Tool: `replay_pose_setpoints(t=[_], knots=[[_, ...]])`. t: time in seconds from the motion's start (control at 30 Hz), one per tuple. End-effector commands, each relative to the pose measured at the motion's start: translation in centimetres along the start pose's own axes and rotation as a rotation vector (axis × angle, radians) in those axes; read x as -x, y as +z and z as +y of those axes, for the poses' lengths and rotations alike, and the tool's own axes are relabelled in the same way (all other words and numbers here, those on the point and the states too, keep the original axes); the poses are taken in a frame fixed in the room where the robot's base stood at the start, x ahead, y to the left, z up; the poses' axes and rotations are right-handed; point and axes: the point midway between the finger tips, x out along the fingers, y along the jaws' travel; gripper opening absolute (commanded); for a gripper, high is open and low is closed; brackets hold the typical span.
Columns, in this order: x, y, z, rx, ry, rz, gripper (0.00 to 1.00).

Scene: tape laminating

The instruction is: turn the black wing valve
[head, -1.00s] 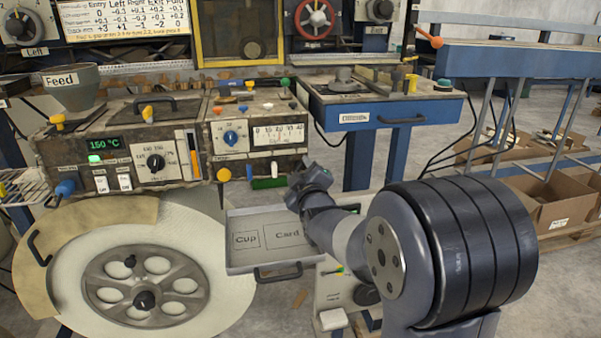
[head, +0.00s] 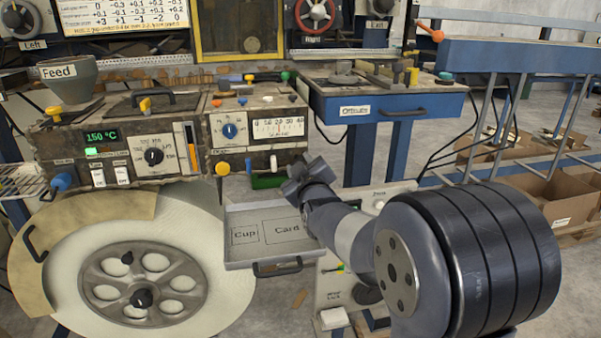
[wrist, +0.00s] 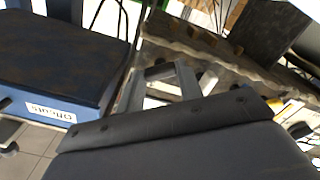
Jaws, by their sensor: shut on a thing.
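My gripper (head: 298,180) is at the right front corner of the machine, to the right of the green handle (head: 266,181). In the wrist view, the two grey fingers (wrist: 160,76) reach toward the machine's worn edge. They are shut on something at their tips.
An open tray (head: 262,262) marked Cup and Card sticks out just below my gripper. A large white reel (head: 190,225) stands at left. A blue offcuts table (head: 425,107) is behind at right. Cardboard boxes (head: 562,198) lie farther right.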

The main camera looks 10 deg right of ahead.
Motion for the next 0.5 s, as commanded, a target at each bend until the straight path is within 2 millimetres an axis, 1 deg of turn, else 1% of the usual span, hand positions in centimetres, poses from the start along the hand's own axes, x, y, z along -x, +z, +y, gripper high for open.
replay_pose_setpoints(t=[0.03,0.5], knots=[[0.01,0.36,-0.28,-0.04,0.001,0.001,0.12],[0.02,0.22,-0.17,-0.442,0.0,0.001,0.12]])
